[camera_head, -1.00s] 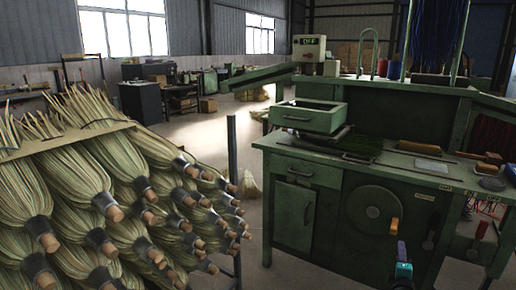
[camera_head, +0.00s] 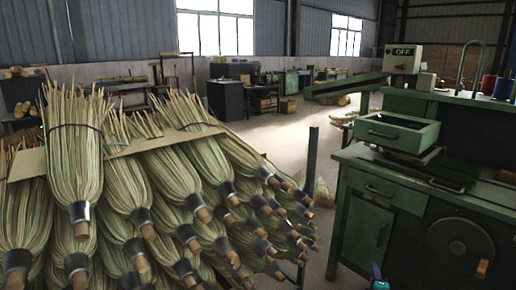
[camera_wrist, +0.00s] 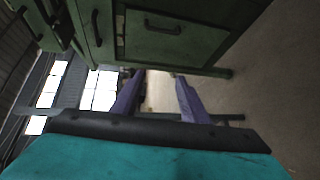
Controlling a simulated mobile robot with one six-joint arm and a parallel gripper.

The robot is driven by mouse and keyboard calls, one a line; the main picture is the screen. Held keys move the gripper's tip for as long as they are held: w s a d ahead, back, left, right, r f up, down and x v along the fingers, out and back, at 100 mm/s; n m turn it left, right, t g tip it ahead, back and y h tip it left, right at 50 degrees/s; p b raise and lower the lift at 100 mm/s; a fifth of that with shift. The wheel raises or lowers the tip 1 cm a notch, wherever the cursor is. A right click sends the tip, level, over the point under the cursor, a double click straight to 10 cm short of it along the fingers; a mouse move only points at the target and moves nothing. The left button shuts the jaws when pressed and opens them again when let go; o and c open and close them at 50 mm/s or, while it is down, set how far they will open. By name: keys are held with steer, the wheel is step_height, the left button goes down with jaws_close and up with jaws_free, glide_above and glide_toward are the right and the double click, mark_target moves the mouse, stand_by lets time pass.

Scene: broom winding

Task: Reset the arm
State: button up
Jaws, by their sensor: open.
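My gripper (camera_wrist: 158,82) shows in the wrist view with its two purple fingers spread apart. Nothing is held between them; floor and background show through the gap. In the head view only a small teal and dark part of my arm shows at the bottom edge, in front of the green workbench (camera_head: 368,228). The workbench also shows in the wrist view (camera_wrist: 180,45), tilted, with its handled cabinet door and drawer beyond the fingers. The fingers look apart from it.
A rack of bundled brooms (camera_head: 190,190) with wooden handle ends fills the left of the head view. A dark post (camera_head: 311,155) stands between rack and workbench. A control box marked OFF (camera_head: 403,59) is on the bench. Open floor (camera_head: 270,130) lies behind.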

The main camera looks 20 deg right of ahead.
steer(key=w+a+f+g+y+p, duration=0.15)
steer(key=a+f, duration=0.25)
steer(key=a, duration=0.5)
steer(key=w+a+f+g+y+p, duration=0.1)
steer(key=w+a+f+y, duration=0.2)
steer(key=a, duration=0.6)
steer(key=w+a+f+g+y+p, duration=0.1)
steer(key=w+a+f+p, duration=0.15)
steer(key=a+f, duration=0.5)
steer(key=s+a+f+m+g+y, duration=0.1)
steer(key=s+a+f, duration=0.15)
steer(key=a, duration=0.25)
steer(key=s+a+f+m+g+p, duration=0.1)
steer(key=s+a+f+g, duration=0.15)
steer(key=a, duration=0.25)
steer(key=s+a+f+m+g+y, duration=0.1)
steer(key=s+a+f, duration=0.15)
steer(key=a, duration=0.25)
steer(key=s+a+m+g, duration=0.4)
steer(key=s+g, duration=0.1)
steer(key=s, duration=0.7)
steer(key=s+a+f+m+g+y+p, duration=0.1)
steer(key=s+a+m+g, duration=0.3)
steer(key=s, duration=0.8)
steer(key=shift+s+a+g, duration=0.3)
steer(key=shift+a+g, duration=0.25)
steer(key=shift+g, duration=0.15)
steer(key=shift+d+f+y, duration=0.1)
steer(key=shift+y, duration=0.15)
